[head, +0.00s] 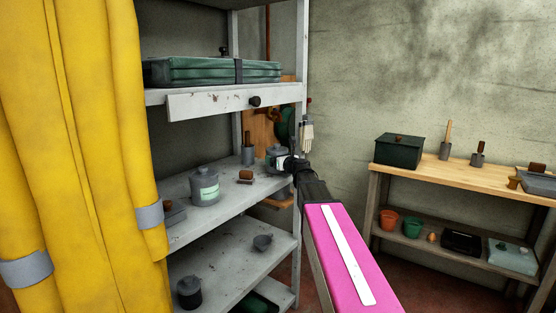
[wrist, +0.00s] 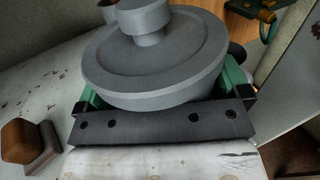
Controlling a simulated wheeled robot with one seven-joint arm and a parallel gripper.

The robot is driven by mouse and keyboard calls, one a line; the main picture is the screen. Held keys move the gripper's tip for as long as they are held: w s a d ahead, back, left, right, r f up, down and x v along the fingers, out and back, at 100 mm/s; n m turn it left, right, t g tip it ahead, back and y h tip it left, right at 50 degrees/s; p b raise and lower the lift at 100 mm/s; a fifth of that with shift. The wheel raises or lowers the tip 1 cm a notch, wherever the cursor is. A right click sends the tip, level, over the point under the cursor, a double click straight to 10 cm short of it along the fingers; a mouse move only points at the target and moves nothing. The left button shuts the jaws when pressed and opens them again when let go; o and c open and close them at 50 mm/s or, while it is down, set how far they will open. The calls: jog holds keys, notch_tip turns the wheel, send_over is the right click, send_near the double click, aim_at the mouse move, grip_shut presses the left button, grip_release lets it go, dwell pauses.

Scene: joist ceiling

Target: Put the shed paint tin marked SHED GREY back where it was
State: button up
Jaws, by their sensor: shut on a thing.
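My gripper (head: 284,163) is shut on a grey lidded tin (head: 273,152) at the right end of the middle shelf. In the wrist view the tin's round grey lid and knob (wrist: 150,50) fill the space between my green fingers. The tin looks upright, at or just above the shelf; its base is hidden, so I cannot tell if it touches. A second grey tin (head: 205,187) with a pale label stands further left on the same shelf. Neither label can be read here.
A small brown block (head: 246,176) lies between the tins; it also shows in the wrist view (wrist: 28,143). A grey pot with a handle (head: 248,154) stands behind. A shelf post (head: 299,130) is close on the right.

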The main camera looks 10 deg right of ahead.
jog(key=o, duration=0.8)
jog(key=shift+f, duration=0.1)
jog(key=v, duration=1.2)
